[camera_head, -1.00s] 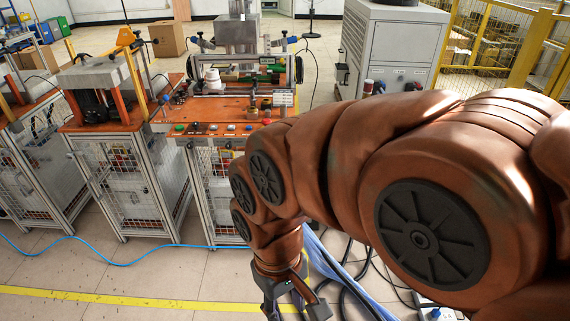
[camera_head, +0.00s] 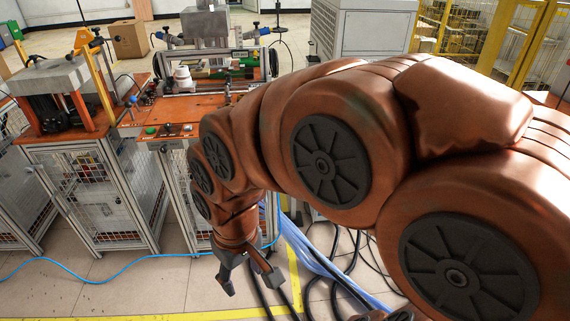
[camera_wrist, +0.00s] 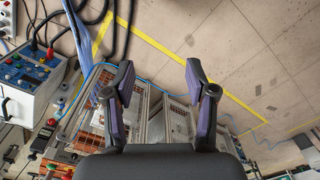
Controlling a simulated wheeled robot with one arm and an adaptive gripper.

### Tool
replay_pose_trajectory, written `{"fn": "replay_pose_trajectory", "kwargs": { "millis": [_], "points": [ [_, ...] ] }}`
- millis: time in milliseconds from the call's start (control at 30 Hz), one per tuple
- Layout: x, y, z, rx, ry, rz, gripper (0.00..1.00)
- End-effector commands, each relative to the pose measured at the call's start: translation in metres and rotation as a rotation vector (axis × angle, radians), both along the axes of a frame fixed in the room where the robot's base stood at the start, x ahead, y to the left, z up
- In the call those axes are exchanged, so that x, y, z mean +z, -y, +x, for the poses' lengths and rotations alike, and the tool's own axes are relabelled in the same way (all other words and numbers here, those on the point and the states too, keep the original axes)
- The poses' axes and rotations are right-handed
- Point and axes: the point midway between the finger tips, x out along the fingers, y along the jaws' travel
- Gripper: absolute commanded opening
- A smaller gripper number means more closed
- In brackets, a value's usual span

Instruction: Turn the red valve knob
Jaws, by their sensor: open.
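My gripper (camera_head: 250,282) hangs below my brown arm, pointing down over the floor in front of the benches. In the wrist view its two dark fingers (camera_wrist: 160,75) are spread apart with nothing between them. The heater bench (camera_head: 180,107) has an orange top and a machine frame on it; my arm hides its right part. I cannot pick out the red valve knob for certain. Small red parts show at the lower left of the wrist view, too small to identify. The gripper is apart from the bench and touches nothing visible.
A second bench (camera_head: 75,80) stands to the left. A grey cabinet (camera_head: 365,30) and yellow fencing (camera_head: 515,45) stand behind my arm. A blue hose (camera_head: 110,262) and dark cables (camera_head: 345,265) lie on the floor. A blue-fronted instrument (camera_wrist: 30,72) shows in the wrist view.

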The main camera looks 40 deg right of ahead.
Motion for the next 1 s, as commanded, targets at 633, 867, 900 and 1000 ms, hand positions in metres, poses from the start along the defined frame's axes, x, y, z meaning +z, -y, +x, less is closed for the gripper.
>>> {"fn": "replay_pose_trajectory", "kwargs": {
  "millis": [633, 867, 900, 1000],
  "points": [
    [-0.154, 0.106, 0.329, -0.089, 0.85, 0.011, 0.56],
    [-0.187, 0.19, 0.4, -0.178, 1.156, -0.065, 0.56],
    [-0.193, 0.207, 0.408, -0.196, 1.207, -0.084, 0.56],
    [-0.208, 0.251, 0.423, -0.244, 1.335, -0.14, 0.56]
  ]
}}
